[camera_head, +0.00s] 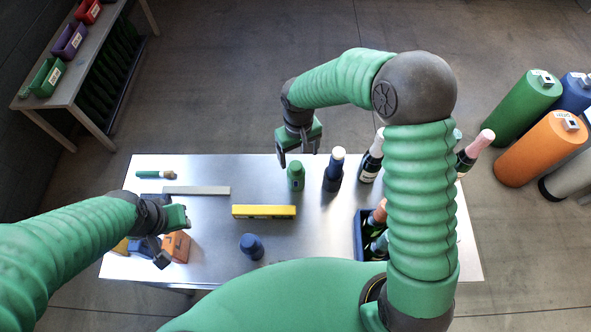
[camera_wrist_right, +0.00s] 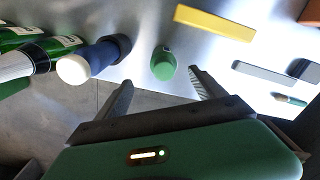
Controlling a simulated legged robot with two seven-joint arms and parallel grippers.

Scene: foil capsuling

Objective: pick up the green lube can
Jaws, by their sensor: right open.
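The green lube can (camera_head: 296,176) stands upright near the far edge of the metal table (camera_head: 190,220). In the right wrist view the can (camera_wrist_right: 163,64) shows from above, ahead of the fingers and roughly between their lines. My right gripper (camera_head: 298,158) is open and empty, just above and beyond the can; its two fingers also show in the right wrist view (camera_wrist_right: 160,90). My left gripper (camera_head: 163,243) is over the left part of the table, close to an orange block (camera_head: 176,245); its jaw state is unclear.
A dark blue bottle with a white top (camera_head: 334,168) stands just right of the can, with champagne bottles (camera_head: 371,160) beyond it. A yellow bar (camera_head: 264,211) lies nearer me, left of a blue crate (camera_head: 362,236). A blue can (camera_head: 251,246) stands at the front.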

